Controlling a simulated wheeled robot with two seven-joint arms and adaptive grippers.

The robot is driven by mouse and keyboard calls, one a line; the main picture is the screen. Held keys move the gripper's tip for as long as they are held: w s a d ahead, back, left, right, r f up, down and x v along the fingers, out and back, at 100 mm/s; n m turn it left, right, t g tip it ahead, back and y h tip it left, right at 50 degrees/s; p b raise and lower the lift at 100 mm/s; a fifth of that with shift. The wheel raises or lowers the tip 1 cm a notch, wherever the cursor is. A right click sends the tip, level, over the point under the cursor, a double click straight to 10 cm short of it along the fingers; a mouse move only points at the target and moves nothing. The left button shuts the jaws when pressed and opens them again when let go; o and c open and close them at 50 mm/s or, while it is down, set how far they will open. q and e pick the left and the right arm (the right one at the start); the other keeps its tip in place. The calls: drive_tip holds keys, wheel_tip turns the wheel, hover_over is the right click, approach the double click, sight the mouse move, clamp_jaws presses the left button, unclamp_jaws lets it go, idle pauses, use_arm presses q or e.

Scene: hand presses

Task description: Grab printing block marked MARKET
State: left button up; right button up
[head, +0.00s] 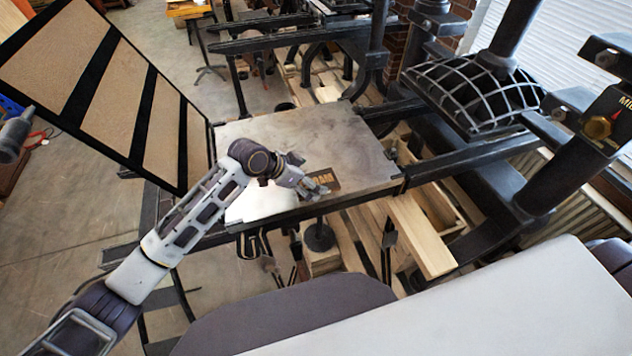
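A small dark brown printing block (328,178) with pale raised letters lies on the flat metal press bed (255,130), near its front edge. Only part of its lettering shows, and I cannot read the whole word. My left gripper (318,188) is at the block, with its fingers low over the block's left and front side. The fingers overlap the block in the picture, and I cannot tell whether they touch or grip it. My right gripper is not in view.
A hinged frame (110,90) with tan panels stands tilted up at the bed's left. The black press (475,90) with a gridded dome stands at the right. Wooden planks (420,235) lie below. The bed's middle and back are clear.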

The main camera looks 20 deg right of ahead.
use_arm(q)
drive_tip(key=shift+x, duration=1.05)
drive_tip(key=c, duration=1.3)
drive_tip(key=shift+r, duration=0.2)
wheel_tip(320, 180, up, 10)
drive_tip(key=b, duration=0.1)
drive_tip(key=shift+f, duration=0.15)
